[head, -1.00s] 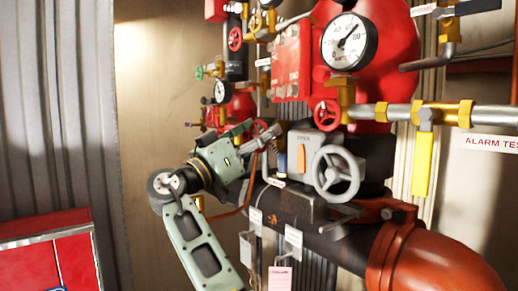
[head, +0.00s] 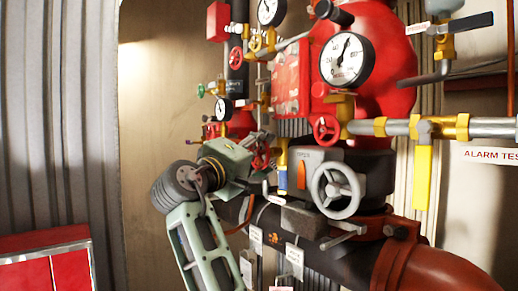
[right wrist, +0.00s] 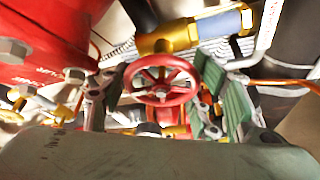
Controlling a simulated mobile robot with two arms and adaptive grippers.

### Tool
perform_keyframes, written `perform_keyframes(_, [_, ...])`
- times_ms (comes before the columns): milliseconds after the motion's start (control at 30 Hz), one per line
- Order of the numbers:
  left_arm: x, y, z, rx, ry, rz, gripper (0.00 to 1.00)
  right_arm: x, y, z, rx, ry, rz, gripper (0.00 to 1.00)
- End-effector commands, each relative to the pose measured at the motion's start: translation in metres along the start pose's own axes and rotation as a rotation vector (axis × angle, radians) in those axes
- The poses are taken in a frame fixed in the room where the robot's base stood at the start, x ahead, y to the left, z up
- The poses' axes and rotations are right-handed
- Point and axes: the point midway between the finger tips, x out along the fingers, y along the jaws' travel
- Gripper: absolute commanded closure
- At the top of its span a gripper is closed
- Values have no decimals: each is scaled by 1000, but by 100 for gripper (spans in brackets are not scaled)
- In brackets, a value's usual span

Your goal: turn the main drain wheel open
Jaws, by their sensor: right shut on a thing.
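A small red handwheel (right wrist: 162,82) sits between the two fingers of my right gripper (right wrist: 165,90) in the right wrist view. The fingers are shut on it from both sides, with green pads at its right. In the head view, the right gripper (head: 264,152) reaches in from the lower left, and part of the red wheel shows at its tips. The wheel is mostly hidden there by the gripper. No label on it can be read, so I cannot tell by lettering that it is the main drain wheel. My left gripper is out of view.
A larger grey handwheel (head: 338,190) stands right of the gripper, with another red wheel (head: 326,129) above it. A pressure gauge (head: 347,60), a yellow lever (head: 422,178) and a thick dark pipe (head: 330,255) crowd the right. A red cabinet (head: 45,262) stands lower left.

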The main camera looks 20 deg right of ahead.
Motion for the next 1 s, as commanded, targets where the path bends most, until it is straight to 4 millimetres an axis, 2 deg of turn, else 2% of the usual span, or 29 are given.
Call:
perform_keyframes(33, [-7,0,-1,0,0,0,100,1,9,-3,-35,5,-7,70])
perform_keyframes(467, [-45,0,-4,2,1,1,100,2,10,-5,-414,4,-159,70])
perform_keyframes(1000, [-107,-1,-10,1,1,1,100,2,10,-6,-891,0,-351,70])
